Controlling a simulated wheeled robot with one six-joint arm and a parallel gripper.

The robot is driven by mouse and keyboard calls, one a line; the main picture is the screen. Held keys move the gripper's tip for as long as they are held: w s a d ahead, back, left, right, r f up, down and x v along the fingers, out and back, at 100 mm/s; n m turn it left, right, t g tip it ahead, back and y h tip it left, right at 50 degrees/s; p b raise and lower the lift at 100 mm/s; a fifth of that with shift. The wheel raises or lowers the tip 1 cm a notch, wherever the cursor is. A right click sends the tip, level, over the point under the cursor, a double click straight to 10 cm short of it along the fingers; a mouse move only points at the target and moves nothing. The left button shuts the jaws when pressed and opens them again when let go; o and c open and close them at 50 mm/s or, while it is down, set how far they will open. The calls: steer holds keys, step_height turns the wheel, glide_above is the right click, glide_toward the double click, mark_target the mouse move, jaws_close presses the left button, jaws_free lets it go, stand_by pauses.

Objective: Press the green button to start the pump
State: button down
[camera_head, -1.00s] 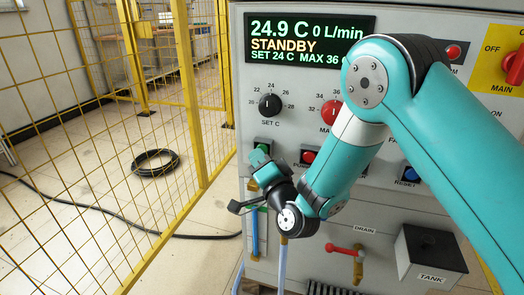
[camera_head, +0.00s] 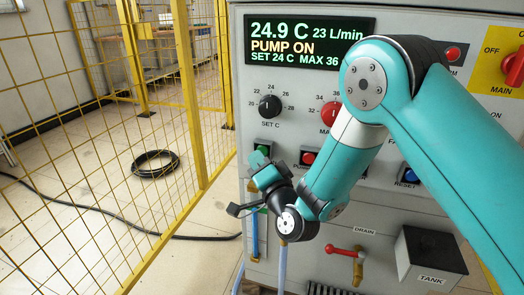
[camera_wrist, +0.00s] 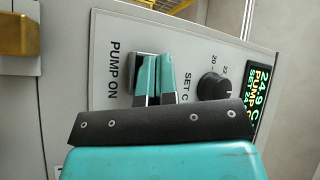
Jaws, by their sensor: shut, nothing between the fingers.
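The green button (camera_head: 262,150) sits in a dark square housing on the grey panel, below the SET C knob, in the head view. My gripper (camera_wrist: 155,62) is shut and empty. In the wrist view its teal fingertips lie over the button housing beside the PUMP ON label and hide the button; I cannot tell whether they touch it. In the head view my gripper (camera_head: 264,166) is just below the button, partly hidden by my wrist. The display (camera_head: 308,41) reads 24.9 C, 23 L/min, PUMP ON.
A red button (camera_head: 308,158) is just right of the green one, close to my arm. A blue RESET button (camera_head: 408,174), a red DRAIN handle (camera_head: 341,249) and a black TANK box (camera_head: 430,258) are further right and lower. A yellow mesh fence (camera_head: 195,95) stands at left.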

steer(key=shift+s+a, duration=0.1)
steer(key=shift+s, duration=0.2)
steer(key=shift+s+a+p, duration=0.2)
steer(key=shift+s+a, duration=0.1)
steer(key=shift+s, duration=0.5)
steer(key=shift+s+a+p, duration=0.25)
steer(key=shift+s, duration=0.55)
steer(key=shift+s+a+p, duration=0.2)
steer(key=shift+s+a, duration=0.1)
steer(key=shift+s, duration=0.5)
steer(key=s+a+b, duration=0.3)
steer(key=s+b, duration=0.3)
steer(key=s, duration=0.4)
steer(key=shift+s+a+b, duration=0.15)
steer(key=shift+a+b, duration=0.15)
steer(key=shift+a, duration=0.1)
